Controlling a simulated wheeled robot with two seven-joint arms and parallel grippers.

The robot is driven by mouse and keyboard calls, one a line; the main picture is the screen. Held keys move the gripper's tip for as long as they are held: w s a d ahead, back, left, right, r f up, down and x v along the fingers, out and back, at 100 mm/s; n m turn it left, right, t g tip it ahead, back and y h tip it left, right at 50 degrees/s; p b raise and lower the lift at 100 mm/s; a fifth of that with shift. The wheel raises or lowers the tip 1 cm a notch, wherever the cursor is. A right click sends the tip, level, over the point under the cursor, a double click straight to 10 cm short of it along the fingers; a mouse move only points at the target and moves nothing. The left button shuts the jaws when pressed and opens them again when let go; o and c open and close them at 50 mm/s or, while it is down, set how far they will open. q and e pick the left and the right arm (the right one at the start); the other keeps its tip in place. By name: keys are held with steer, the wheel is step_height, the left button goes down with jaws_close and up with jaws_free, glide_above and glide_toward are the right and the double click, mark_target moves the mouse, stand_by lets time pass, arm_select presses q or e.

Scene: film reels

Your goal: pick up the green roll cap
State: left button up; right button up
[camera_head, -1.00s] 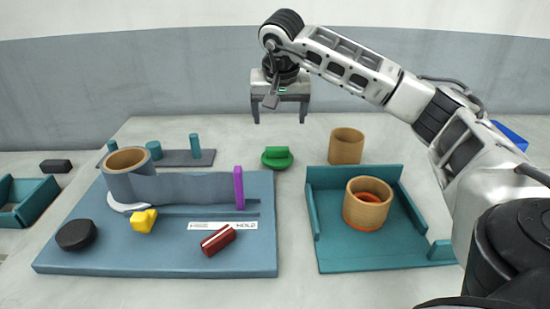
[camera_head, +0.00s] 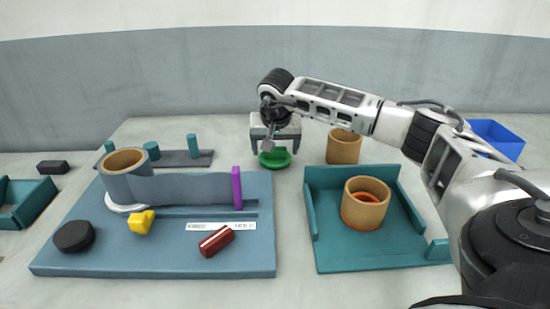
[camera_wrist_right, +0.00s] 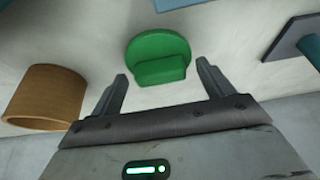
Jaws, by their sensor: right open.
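The green roll cap (camera_head: 276,159) is a round disc with a raised grip bar, lying on the table between the blue board and the teal tray. In the right wrist view the green roll cap (camera_wrist_right: 159,54) lies just ahead of the fingertips, roughly centred between them. My right gripper (camera_head: 275,147) is open and empty, pointing down close above the cap and hiding part of it. Its two fingers (camera_wrist_right: 162,72) show apart in the right wrist view, and neither is seen touching the cap. My left gripper is not in view.
A brown ring (camera_head: 344,147) stands close right of the gripper; it also shows in the wrist view (camera_wrist_right: 45,97). The teal tray (camera_head: 330,258) holds another brown ring. The blue board (camera_head: 180,258) carries a grey roll, a purple bar, and yellow, red and black pieces. A pegged plate (camera_head: 176,160) lies left.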

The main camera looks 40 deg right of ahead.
steer(key=c, duration=1.1)
steer(key=shift+r, duration=0.1)
